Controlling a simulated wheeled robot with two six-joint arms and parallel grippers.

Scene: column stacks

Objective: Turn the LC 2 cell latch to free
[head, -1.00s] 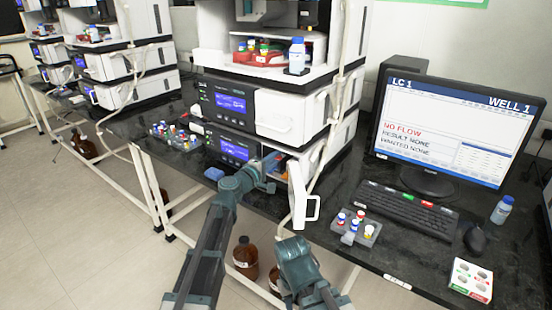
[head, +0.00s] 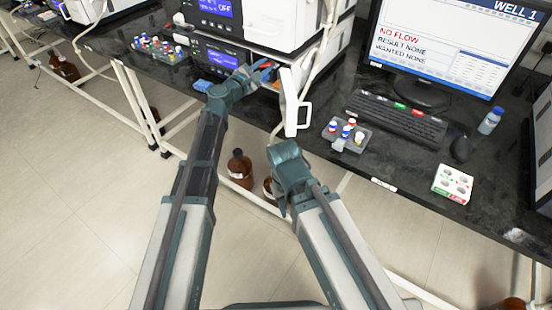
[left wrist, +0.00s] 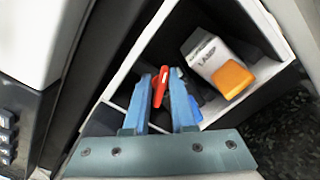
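My left gripper (head: 265,70) reaches into the open front compartment of the lower instrument in the middle stack. In the left wrist view its two blue fingers (left wrist: 165,85) stand apart. A white box marked LAMP with an orange end (left wrist: 228,76) sits right of the fingers, and a blue part (left wrist: 195,110) is partly hidden behind the right finger. My right gripper (head: 284,158) hangs before the bench, fingers unclear.
The white compartment door (head: 291,105) stands open to the right of my left gripper. A vial rack (head: 345,136), keyboard (head: 398,118) and monitor (head: 440,45) reading NO FLOW are on the bench. Brown bottles (head: 239,168) stand below.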

